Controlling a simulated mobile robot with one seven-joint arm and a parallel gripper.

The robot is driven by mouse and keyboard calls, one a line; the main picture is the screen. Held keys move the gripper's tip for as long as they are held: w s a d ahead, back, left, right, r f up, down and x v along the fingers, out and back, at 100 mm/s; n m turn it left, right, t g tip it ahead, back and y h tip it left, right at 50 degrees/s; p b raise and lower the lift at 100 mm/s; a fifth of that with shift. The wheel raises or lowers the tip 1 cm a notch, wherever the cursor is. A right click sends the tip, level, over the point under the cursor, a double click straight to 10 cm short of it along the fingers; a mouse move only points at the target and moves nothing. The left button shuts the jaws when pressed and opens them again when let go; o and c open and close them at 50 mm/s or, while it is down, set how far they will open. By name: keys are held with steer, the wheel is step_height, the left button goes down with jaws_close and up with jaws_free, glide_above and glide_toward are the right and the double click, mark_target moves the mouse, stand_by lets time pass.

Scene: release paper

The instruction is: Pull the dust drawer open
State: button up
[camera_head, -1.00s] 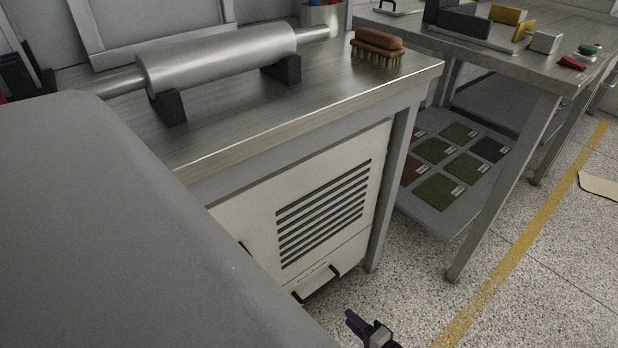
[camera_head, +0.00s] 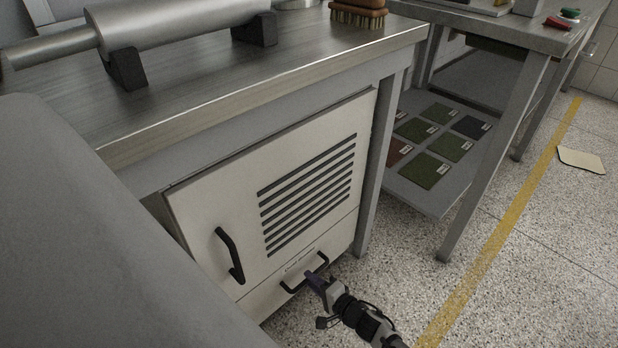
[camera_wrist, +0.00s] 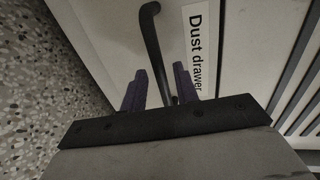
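The dust drawer (camera_head: 341,238) is the low cream panel under the vented door, and its front looks flush with the cabinet. Its black bar handle (camera_head: 291,287) also shows in the wrist view (camera_wrist: 151,32), beside the label "Dust drawer" (camera_wrist: 196,45). My gripper (camera_head: 314,278) is at the handle's right part. In the wrist view its two purple fingers (camera_wrist: 159,76) are apart, with the handle bar running between them. I see gaps beside the bar; whether either finger touches it I cannot tell.
The vented cabinet door (camera_head: 215,205) above has its own black handle (camera_head: 229,255). A steel worktop (camera_head: 200,110) overhangs the cabinet, with a metal table leg (camera_head: 381,165) at its right. Speckled floor (camera_head: 400,270) is open in front and right.

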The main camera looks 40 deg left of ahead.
steer(key=shift+x, duration=1)
jaws_close()
